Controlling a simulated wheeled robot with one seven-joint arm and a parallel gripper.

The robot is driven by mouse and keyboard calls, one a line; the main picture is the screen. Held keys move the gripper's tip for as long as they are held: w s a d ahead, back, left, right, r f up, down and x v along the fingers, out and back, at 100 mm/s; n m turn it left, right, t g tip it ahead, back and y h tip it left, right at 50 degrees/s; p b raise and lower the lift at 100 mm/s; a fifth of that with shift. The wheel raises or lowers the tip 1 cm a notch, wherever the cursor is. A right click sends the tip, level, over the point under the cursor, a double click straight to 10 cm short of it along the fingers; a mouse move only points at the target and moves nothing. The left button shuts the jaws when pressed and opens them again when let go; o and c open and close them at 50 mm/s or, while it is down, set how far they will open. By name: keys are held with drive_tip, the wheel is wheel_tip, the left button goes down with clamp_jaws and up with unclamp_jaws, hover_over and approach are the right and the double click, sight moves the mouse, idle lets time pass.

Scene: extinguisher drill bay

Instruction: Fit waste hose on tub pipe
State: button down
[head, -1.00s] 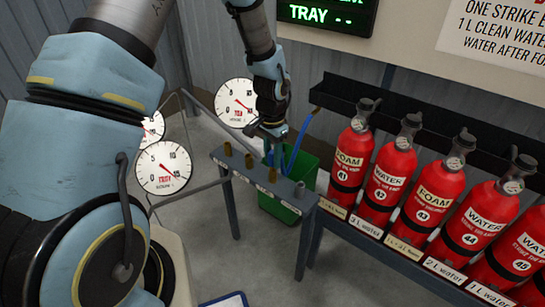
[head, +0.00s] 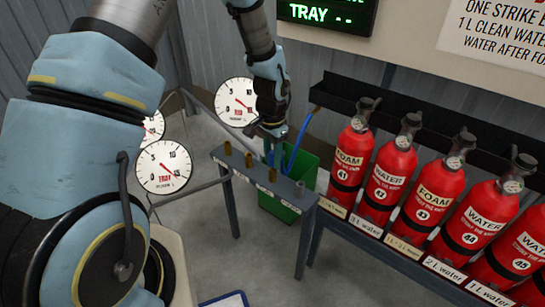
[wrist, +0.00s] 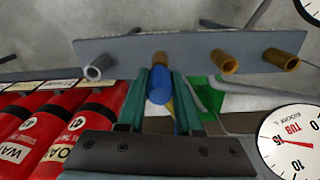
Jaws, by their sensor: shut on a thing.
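My gripper (head: 270,138) is shut on the blue waste hose (head: 293,158), above the pipe bench. In the wrist view the hose end (wrist: 158,90) sits between my two teal fingers (wrist: 163,76). A brass pipe (wrist: 160,58) stands directly beyond the hose end; I cannot tell whether they touch. Two other brass pipes (wrist: 222,62) (wrist: 280,60) and a grey pipe (wrist: 100,66) stand on the same bench. The labels on the bench are too small to read, so I cannot tell which is the tub pipe.
The narrow grey bench (head: 240,172) carries the pipes. A green bin (head: 300,172) stands behind it. Red extinguishers (head: 352,158) stand in a row on a rack at the right. Round gauges (head: 163,167) are at the left; one in the wrist view (wrist: 295,140) reads TUB.

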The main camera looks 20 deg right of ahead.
drive_tip(key=shift+f+b, duration=0.3)
drive_tip(key=shift+f, duration=0.3)
drive_tip(key=c, duration=0.5)
unclamp_jaws()
wheel_tip(320, 180, up, 11)
drive_tip(key=shift+a+f, duration=0.1)
drive_tip(key=w+a+r+n+p, duration=0.1)
drive_tip(key=a+r+n+p, duration=0.2)
drive_tip(key=a+r, duration=0.45)
drive_tip(key=w+a+r+n+p, duration=0.1)
drive_tip(key=a+r+n+p, duration=0.25)
drive_tip(key=a, duration=0.65)
drive_tip(key=s+a+r+n+p, duration=0.1)
drive_tip(key=s+a+r+n, duration=0.1)
drive_tip(key=a, duration=0.4)
drive_tip(key=s+a+r+n+t+p, duration=0.1)
drive_tip(key=s+a+r+n, duration=0.2)
drive_tip(key=a, duration=0.3)
drive_tip(key=shift+s+a+r+n+t, duration=0.25)
drive_tip(key=shift+s+r+n+t, duration=0.05)
drive_tip(key=shift+s+n, duration=0.25)
